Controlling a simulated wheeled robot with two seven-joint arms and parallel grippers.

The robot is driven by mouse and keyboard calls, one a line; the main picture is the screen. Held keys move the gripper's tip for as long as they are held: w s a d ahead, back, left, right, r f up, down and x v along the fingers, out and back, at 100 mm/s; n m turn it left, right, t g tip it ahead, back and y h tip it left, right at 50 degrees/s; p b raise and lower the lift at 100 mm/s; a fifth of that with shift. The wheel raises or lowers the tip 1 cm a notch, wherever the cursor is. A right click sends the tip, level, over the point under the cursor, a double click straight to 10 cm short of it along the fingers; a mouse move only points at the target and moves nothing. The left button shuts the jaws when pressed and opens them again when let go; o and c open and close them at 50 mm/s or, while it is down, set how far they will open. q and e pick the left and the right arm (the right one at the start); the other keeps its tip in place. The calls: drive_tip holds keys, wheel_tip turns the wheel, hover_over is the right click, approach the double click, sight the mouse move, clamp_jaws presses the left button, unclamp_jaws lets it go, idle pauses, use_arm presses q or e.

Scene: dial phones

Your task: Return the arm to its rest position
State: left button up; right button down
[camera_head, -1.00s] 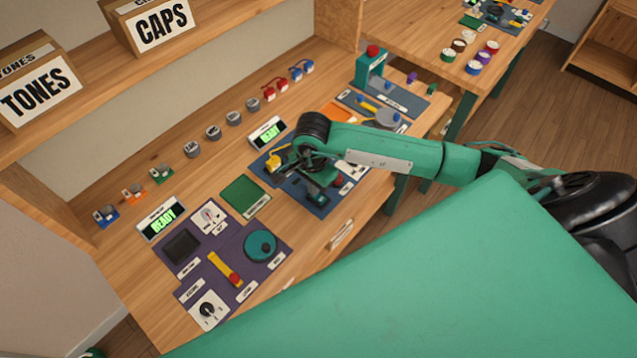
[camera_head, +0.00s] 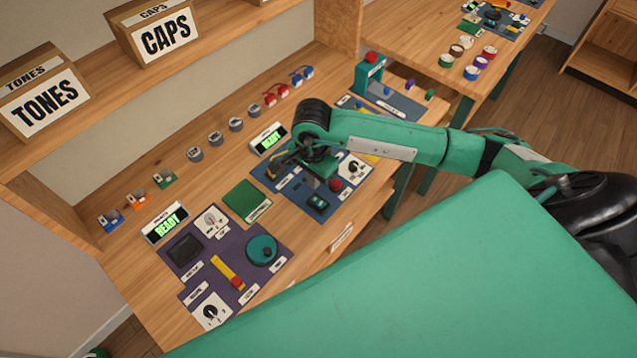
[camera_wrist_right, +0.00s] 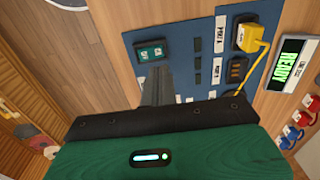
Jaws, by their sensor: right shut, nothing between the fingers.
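My right arm (camera_head: 375,147) reaches in from the right over the bench. Its gripper (camera_head: 333,183) hangs above the blue mat (camera_head: 290,195), holding nothing. In the right wrist view the dark fingers (camera_wrist_right: 157,86) are together, over the blue mat, with a small dark green-lit box (camera_wrist_right: 150,52) and a yellow plug (camera_wrist_right: 245,37) with its cord beyond them. A red button (camera_head: 335,184) and a white dial plate (camera_head: 354,167) show beside the gripper in the head view. My left gripper is not in view.
A purple mat (camera_head: 215,258) with a teal dial (camera_head: 262,250) lies at the left. A READY display (camera_head: 268,140) stands behind the blue mat. A green press (camera_head: 368,75) stands at the back right. The shelf holds TONES (camera_head: 45,100) and CAPS (camera_head: 160,35) boxes.

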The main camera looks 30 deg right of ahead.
drive_tip(key=shift+r, duration=0.45)
drive_tip(key=shift+a, duration=0.1)
